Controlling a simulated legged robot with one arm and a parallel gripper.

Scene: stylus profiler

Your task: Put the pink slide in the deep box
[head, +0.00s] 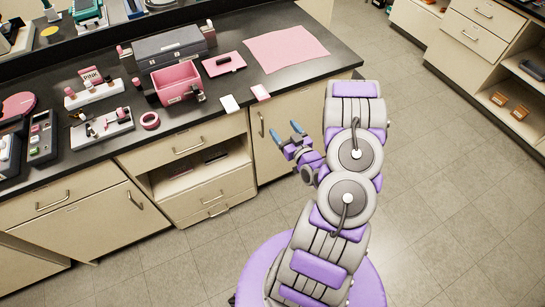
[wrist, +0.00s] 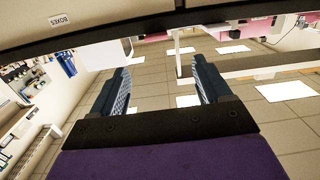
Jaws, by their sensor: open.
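A deep pink open box (head: 178,81) stands further back to the left on the counter. My gripper (head: 285,131) is open and empty, in front of the counter and apart from the slide. The wrist view shows its two blue fingers spread (wrist: 163,88) with only floor and background between them. Neither slide nor box can be made out there.
A grey case (head: 168,46) stands behind the box. A pink tray with a dark item (head: 223,64) and a pink mat (head: 286,49) lie right of it. A pink tape ring (head: 150,120) and racks are left. An open shelf (head: 200,170) is below the counter.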

